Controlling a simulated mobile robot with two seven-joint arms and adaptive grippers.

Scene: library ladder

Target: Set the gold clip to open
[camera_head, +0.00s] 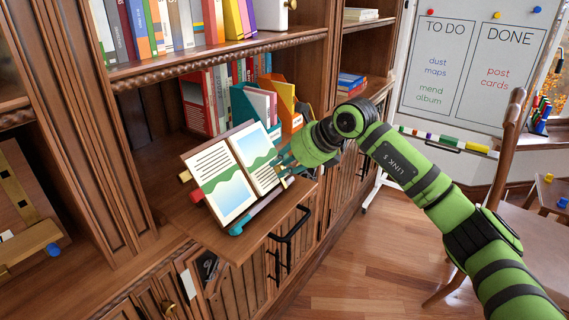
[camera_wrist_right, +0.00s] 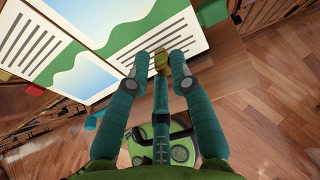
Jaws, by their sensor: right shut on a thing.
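The gold clip (camera_wrist_right: 161,60) shows in the right wrist view at the right edge of an open book (camera_wrist_right: 70,45), between my right gripper's fingertips. My right gripper (camera_wrist_right: 160,68) has teal fingers and is shut on the gold clip. In the head view the right gripper (camera_head: 285,165) reaches in from the right to the book's right edge and hides most of the clip there. The open book (camera_head: 235,175) leans back on a pull-out shelf (camera_head: 195,222). Whether the clip is open or closed cannot be told. My left gripper is not in view.
A red clip (camera_head: 197,196) is at the book's left edge. File holders (camera_head: 250,105) and books stand behind. A black handle (camera_head: 290,235) sticks out below the shelf. Open floor (camera_head: 335,270) lies to the right.

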